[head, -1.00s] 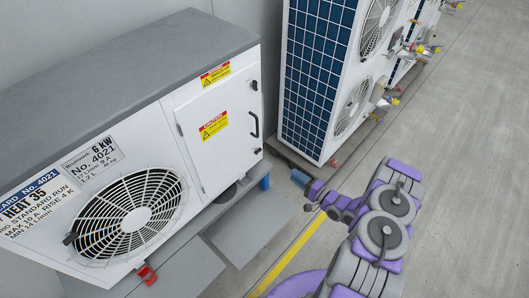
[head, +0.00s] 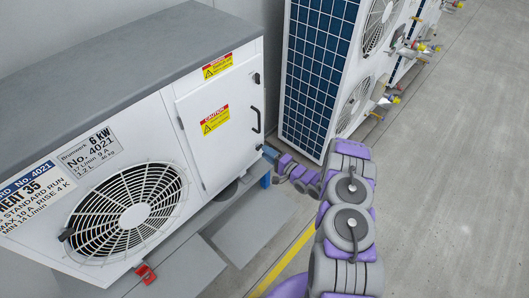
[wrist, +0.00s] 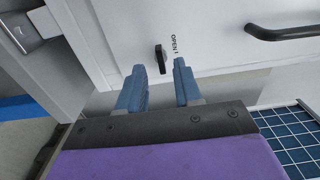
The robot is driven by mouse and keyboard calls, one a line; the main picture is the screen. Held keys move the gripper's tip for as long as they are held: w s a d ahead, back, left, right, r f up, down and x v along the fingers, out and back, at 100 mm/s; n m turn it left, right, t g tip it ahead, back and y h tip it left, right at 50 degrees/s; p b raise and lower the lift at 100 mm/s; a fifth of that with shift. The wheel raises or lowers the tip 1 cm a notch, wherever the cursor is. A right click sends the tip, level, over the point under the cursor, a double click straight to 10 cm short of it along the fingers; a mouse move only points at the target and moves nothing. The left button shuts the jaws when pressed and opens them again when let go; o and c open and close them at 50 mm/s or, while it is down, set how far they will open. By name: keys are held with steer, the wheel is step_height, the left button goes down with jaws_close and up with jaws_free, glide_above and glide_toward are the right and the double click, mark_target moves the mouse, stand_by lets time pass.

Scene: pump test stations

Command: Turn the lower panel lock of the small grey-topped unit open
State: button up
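The small grey-topped unit (head: 150,75) stands at the left in the head view, its white side panel facing my arm. The lower panel lock (wrist: 161,58) is a small black lever in the wrist view, beside printed "OPEN" lettering. Its long side runs up and down in that picture, roughly across the line of the door handle (wrist: 293,29). My gripper (wrist: 160,66) is open, its two blue fingers apart, with the lock showing between and just beyond the fingertips. I cannot tell whether they touch it. In the head view my gripper (head: 271,154) is low at the panel's right edge.
The black handle (head: 256,119) and upper lock (head: 256,78) are above the gripper on the panel. A tall white unit with a blue grid side (head: 308,75) stands close behind. Open grey floor (head: 450,180) lies to the right.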

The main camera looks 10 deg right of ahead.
mark_target(259, 147)
steer(key=x, duration=0.2)
steer(key=shift+w+a, duration=0.1)
steer(key=shift+a, duration=0.2)
steer(key=shift+d, duration=0.45)
steer(key=shift+c, duration=0.3)
steer(key=shift+a, duration=0.3)
jaws_close()
